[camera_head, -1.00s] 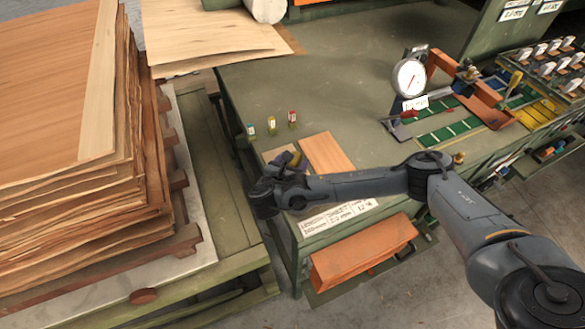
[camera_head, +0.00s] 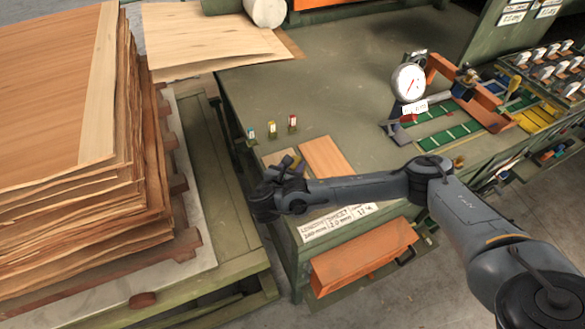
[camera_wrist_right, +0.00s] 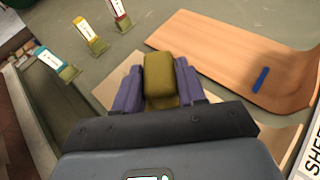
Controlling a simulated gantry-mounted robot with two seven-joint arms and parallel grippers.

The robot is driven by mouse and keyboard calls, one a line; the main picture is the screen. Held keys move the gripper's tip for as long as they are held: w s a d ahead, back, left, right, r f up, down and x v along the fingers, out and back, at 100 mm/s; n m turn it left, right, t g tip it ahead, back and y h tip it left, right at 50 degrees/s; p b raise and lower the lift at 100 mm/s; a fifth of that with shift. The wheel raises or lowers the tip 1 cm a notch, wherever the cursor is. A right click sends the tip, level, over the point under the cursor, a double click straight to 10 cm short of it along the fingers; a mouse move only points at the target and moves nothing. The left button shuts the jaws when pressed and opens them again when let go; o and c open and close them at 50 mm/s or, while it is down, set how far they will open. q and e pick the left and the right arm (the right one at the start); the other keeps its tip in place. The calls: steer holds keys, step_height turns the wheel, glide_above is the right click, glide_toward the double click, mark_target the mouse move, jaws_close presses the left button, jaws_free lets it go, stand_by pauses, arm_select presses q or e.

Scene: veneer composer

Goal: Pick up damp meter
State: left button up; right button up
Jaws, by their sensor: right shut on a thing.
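The damp meter appears to be the olive-yellow block (camera_wrist_right: 160,72) in the right wrist view. My right gripper (camera_wrist_right: 159,88) is shut on it, with one purple finger on each side. In the head view the right gripper (camera_head: 291,163) is low over the near left corner of the bench, with a bit of yellow (camera_head: 286,160) showing at its fingers. The wrist hides most of the meter there. Whether it touches the bench surface I cannot tell. My left gripper is not in view.
A wood veneer sample (camera_head: 325,156) lies beside the gripper on the green bench (camera_head: 330,80). Three small tagged markers (camera_head: 271,128) stand behind it. A dial gauge (camera_head: 408,84) stands farther right. A tall veneer stack (camera_head: 70,200) is at the left. The middle of the bench is clear.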

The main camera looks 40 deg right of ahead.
steer(key=shift+r, duration=0.45)
steer(key=r, duration=0.2)
steer(key=d+r, duration=0.1)
steer(key=shift+s+r+b, duration=0.25)
steer(key=shift+s+b, duration=0.05)
steer(key=shift+b, duration=0.1)
steer(key=s+d+r, duration=0.6)
steer(key=d, duration=0.1)
step_height(320, 180, up, 8)
steer(key=r+n+t+y+p, duration=0.1)
steer(key=n+t+y+p, duration=0.1)
steer(key=p, duration=0.3)
glide_above(296, 165)
steer(key=s+a, duration=0.2)
steer(key=a, duration=0.1)
steer(key=w+a+r+n+t+y+p, duration=0.4)
steer(key=a+r+n+t+y, duration=0.1)
steer(key=a+r+n+y, duration=0.4)
steer(key=shift+a+r+n+y, duration=0.4)
steer(key=shift+a+r+n, duration=0.3)
steer(key=shift+a+r, duration=0.25)
